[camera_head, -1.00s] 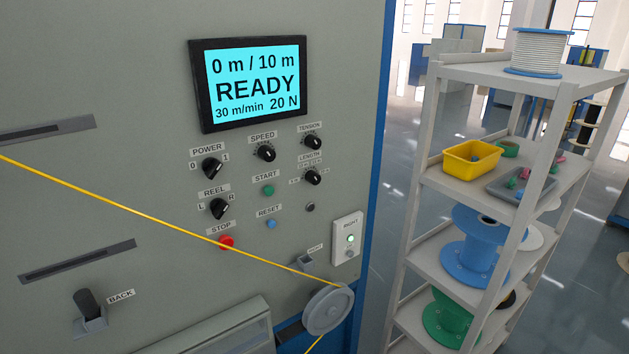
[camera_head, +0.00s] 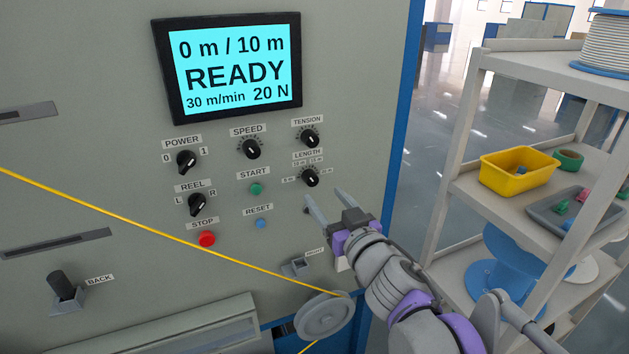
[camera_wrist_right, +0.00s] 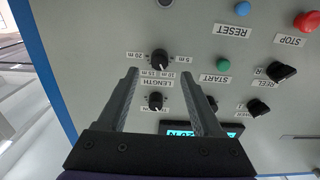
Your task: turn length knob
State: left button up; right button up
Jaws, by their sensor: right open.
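The black length knob (camera_head: 310,177) is on the grey machine panel, below the tension knob (camera_head: 310,138). Its white pointer mark is small in the head view. My right gripper (camera_head: 326,200) is open and empty, just below and right of the length knob, apart from it. In the right wrist view, which shows the panel upside down, the length knob (camera_wrist_right: 160,59) appears between the open fingertips (camera_wrist_right: 162,72), and the tension knob (camera_wrist_right: 155,101) lies nearer the palm. The screen (camera_head: 235,70) reads 0 m / 10 m, READY, 30 m/min, 20 N. My left gripper is out of view.
The speed knob (camera_head: 250,149), start button (camera_head: 256,188) and reset button (camera_head: 261,223) sit left of the length knob. A yellow cable (camera_head: 150,232) runs across the panel to a grey pulley (camera_head: 325,318). A shelf (camera_head: 500,60) with bins and spools stands at right.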

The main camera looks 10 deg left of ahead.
aim_at(313, 182)
jog(key=p+x, duration=0.1)
jog(key=x, duration=0.5)
jog(key=shift+w+a, duration=0.2)
jog(key=shift+w, duration=0.05)
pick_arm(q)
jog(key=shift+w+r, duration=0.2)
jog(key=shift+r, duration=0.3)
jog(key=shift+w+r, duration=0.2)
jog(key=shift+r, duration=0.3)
pick_arm(e)
grip_shut()
